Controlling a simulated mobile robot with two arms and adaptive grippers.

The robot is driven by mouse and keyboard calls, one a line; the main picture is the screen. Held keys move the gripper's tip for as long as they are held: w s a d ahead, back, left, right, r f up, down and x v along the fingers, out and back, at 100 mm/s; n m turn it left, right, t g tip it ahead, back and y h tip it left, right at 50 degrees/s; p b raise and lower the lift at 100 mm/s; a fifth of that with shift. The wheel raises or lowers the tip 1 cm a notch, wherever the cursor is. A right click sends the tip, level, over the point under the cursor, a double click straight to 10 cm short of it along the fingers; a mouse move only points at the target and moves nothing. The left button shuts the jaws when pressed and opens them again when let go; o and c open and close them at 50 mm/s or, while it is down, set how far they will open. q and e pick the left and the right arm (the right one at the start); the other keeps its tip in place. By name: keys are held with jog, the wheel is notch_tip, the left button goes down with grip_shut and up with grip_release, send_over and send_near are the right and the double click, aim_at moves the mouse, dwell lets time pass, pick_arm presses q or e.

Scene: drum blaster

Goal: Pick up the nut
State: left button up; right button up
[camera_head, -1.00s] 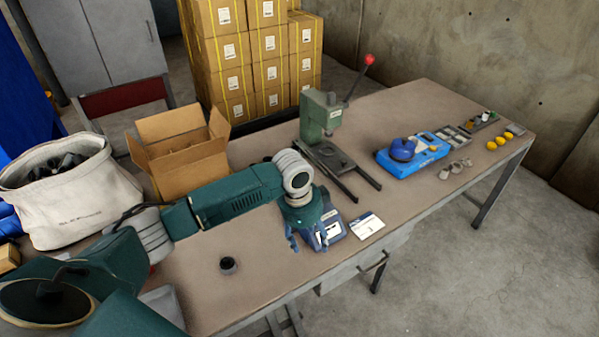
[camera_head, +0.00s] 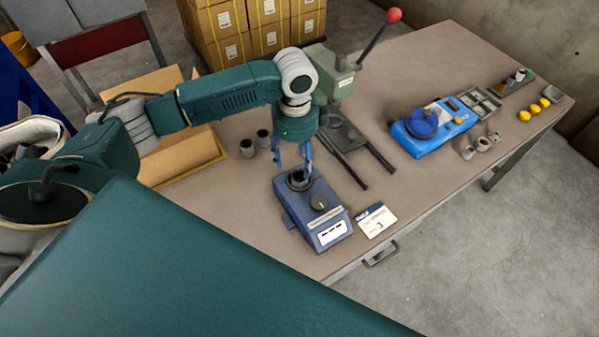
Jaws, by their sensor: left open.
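My left gripper (camera_head: 306,168) points down with its blue fingers open, at the round grey-rimmed cup (camera_head: 299,180) on top of a blue device (camera_head: 318,214). The fingertips overlap the cup's back edge in the picture; I cannot tell whether they touch anything. No piece shows clearly between them. I cannot tell for sure which thing is the nut. Several small grey metal pieces (camera_head: 483,145) lie on the table at the right, beside a blue scale-like device (camera_head: 432,128), well away from the gripper. My right gripper is not in view.
Two dark cups (camera_head: 247,147) stand behind the blue device. A green press (camera_head: 339,80) with a red-knobbed lever (camera_head: 394,15) stands at the back. An open cardboard box (camera_head: 185,160) is at left. A white card (camera_head: 376,220) lies near the front edge. Several yellow balls (camera_head: 533,108) lie far right.

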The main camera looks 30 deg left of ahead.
aim_at(297, 172)
pick_arm(q)
jog(key=shift+f, duration=0.5)
jog(key=shift+a+f, duration=0.1)
jog(key=shift+f, duration=0.2)
jog(key=f, duration=0.1)
jog(key=f+p, duration=0.1)
jog(key=f, duration=0.1)
jog(key=f+p, duration=0.1)
jog(key=shift+w+f, duration=0.2)
jog(key=shift+w, duration=0.05)
jog(key=shift+f, duration=0.45)
jog(key=c, duration=1.3)
jog(key=shift+c, duration=0.6)
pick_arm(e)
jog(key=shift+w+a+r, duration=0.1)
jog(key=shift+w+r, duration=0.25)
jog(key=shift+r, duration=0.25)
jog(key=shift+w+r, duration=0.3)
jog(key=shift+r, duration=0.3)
